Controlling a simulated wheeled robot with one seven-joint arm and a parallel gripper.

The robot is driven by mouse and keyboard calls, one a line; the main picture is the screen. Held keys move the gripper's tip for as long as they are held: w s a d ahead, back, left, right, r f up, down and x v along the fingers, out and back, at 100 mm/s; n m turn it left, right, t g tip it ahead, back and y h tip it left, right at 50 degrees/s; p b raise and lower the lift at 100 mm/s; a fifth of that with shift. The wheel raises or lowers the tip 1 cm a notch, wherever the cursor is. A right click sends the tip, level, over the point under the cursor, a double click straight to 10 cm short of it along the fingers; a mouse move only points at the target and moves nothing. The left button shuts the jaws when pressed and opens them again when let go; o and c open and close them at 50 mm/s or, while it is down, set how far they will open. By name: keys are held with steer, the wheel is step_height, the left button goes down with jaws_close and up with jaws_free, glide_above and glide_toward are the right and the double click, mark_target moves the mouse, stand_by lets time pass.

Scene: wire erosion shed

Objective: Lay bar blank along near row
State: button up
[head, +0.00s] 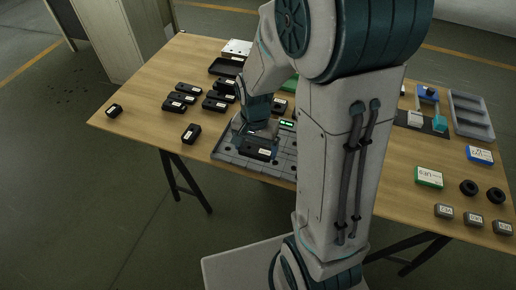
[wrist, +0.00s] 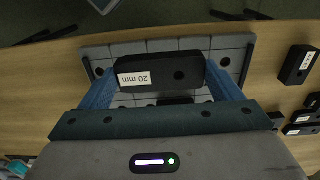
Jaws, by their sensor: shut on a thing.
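My gripper (wrist: 161,78) is shut on a black bar blank (wrist: 190,66) with a white "20 mm" label, its blue fingers at the two ends of the bar. In the head view the bar blank (head: 262,153) is over the near part of a grey gridded plate (head: 228,151). In the wrist view the plate (wrist: 140,46) lies under and around the bar. I cannot tell whether the bar touches it. A dark shape shows on the plate just behind the bar, partly hidden by my gripper. My arm hides the plate's right side in the head view.
Several black labelled blocks (head: 184,97) lie left of the plate on the wooden table (head: 140,85). A black tray (head: 225,67) is behind them. Right of my arm are a green box (head: 429,178), black rings (head: 469,187), small grey blocks (head: 444,211) and a grey bin (head: 470,112).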

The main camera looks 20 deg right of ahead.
mark_target(258, 151)
steer(key=shift+w+d+f, duration=0.3)
steer(key=shift+w+f, duration=0.25)
steer(key=shift+f, duration=0.5)
steer(key=shift+w+d+f, duration=0.25)
steer(key=shift+w+f, duration=0.3)
steer(key=shift+f, duration=0.45)
steer(key=shift+w+d+f, duration=0.3)
steer(key=shift+w+f, duration=0.25)
steer(key=shift+f, duration=0.5)
steer(key=shift+f, duration=0.45)
steer(key=o, duration=1.3)
steer(key=shift+c, duration=0.2)
steer(key=shift+r, duration=0.1)
